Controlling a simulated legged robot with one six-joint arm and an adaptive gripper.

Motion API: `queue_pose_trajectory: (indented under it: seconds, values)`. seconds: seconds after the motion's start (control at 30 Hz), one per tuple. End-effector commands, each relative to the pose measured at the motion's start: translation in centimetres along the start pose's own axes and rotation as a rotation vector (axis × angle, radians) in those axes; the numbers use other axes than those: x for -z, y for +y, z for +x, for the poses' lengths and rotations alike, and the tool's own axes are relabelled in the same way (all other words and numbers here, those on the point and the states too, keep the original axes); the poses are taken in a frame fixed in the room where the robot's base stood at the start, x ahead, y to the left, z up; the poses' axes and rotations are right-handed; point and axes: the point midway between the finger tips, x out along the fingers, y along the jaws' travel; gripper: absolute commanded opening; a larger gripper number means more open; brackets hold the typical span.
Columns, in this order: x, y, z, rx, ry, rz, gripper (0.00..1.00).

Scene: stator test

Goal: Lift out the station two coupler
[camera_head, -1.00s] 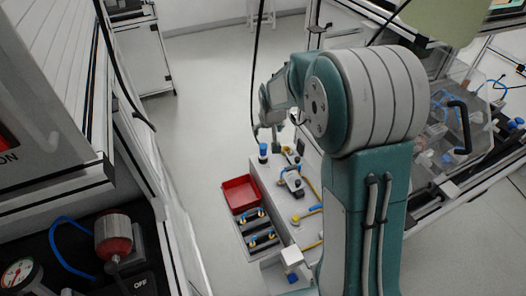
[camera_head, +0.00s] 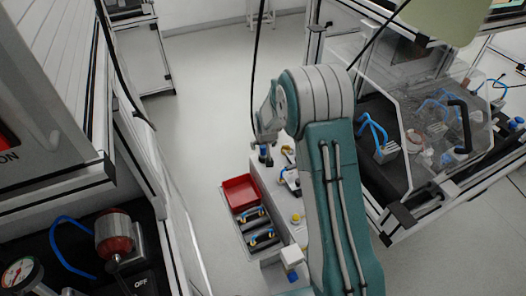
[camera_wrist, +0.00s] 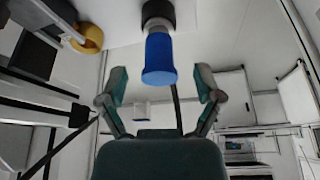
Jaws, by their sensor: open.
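A blue cylinder with a black collar (camera_wrist: 160,58), which may be the station two coupler, sits between the spread fingers of my gripper (camera_wrist: 160,85) in the wrist view. The fingers stand apart on both sides, with clear gaps, and do not touch it. In the head view the blue part (camera_head: 263,150) is at the far end of the pale bench top, close to my gripper (camera_head: 266,158). No label shows which station it belongs to.
A red tray (camera_head: 240,192) and slots with yellow-and-blue-ended black parts (camera_head: 262,236) lie left of the bench. A yellow round part (camera_wrist: 90,38) and dark block are near the gripper's left in the wrist view. Clear-covered station (camera_head: 445,120) stands right.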

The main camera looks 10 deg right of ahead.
Motion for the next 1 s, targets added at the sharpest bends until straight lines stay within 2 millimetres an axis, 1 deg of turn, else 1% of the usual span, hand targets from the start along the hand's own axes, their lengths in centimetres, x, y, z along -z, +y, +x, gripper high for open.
queue_pose_trajectory:
  seconds: [0.03, 0.1, 0.37, 0.47, 0.5, 0.57, 0.9, 1.0]
  values:
    - [0.03, 0.00, 0.71, 0.000, 0.000, 0.000, 0.84]
    - [0.04, 0.00, 1.31, 0.000, 0.000, 0.000, 0.84]
    - [0.08, 0.01, 1.56, 0.000, 0.002, 0.000, 0.84]
    - [0.08, 0.01, 1.55, 0.000, 0.002, 0.000, 0.44]
    - [0.08, 0.01, 1.55, 0.000, 0.001, 0.000, 0.26]
    - [0.07, 0.01, 1.55, 0.000, 0.001, 0.000, 0.00]
    - [0.06, 0.00, 1.60, 0.000, 0.000, 0.000, 0.00]
    - [0.19, 0.00, 1.32, 0.000, 0.001, 0.000, 0.00]
